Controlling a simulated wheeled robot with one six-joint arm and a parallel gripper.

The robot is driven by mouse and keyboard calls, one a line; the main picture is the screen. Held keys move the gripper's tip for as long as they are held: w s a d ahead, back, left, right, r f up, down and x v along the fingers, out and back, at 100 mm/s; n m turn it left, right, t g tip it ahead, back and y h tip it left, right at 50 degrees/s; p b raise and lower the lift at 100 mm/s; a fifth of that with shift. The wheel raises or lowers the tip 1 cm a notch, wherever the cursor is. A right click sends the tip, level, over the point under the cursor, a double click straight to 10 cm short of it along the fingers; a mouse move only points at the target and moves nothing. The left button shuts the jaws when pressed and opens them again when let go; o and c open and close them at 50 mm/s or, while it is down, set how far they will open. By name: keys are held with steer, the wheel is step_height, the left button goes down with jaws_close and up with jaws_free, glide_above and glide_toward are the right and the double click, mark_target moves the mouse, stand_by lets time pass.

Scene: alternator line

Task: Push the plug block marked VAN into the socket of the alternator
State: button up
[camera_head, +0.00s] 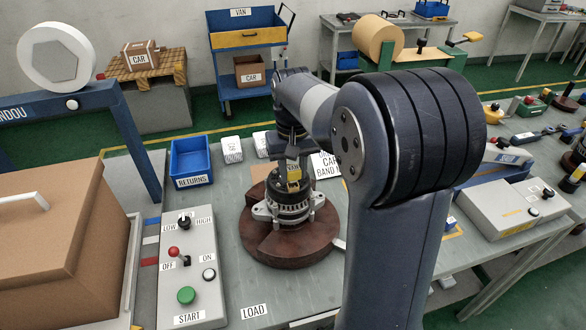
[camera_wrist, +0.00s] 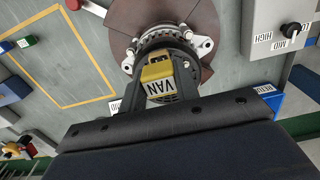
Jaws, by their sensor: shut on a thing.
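The plug block marked VAN (camera_wrist: 158,84) is yellow with a white label and sits between the fingers of my gripper (camera_wrist: 168,95), which is shut on it. In the head view the block (camera_head: 293,178) shows small at the top of the alternator, with my gripper (camera_head: 292,168) pointing down over it. The alternator (camera_head: 288,203) is a grey metal body with side lugs, standing on a round brown base (camera_head: 285,246). It also shows in the wrist view (camera_wrist: 199,45), just beyond the block. The socket is hidden behind the block, so I cannot tell whether the block is in it.
A control panel (camera_head: 186,262) with switches and a green START button stands left of the alternator. A blue RETURNS bin (camera_head: 191,160) and white packets (camera_head: 232,149) lie behind. A large cardboard box (camera_head: 60,235) is at far left. A grey box (camera_head: 500,205) stands at right.

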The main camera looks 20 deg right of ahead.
mark_target(293, 168)
steer(key=shift+f+b, duration=0.7)
steer(key=shift+f, duration=0.6)
steer(key=o, duration=1)
steer(key=shift+r, duration=0.1)
step_height(293, 168, up, 11)
steer(key=shift+f+b, duration=0.15)
steer(key=shift+b, duration=0.25)
step_height(293, 168, down, 10)
steer(key=shift+f+p, duration=0.25)
steer(key=shift+p, duration=0.4)
steer(key=shift+r, duration=0.4)
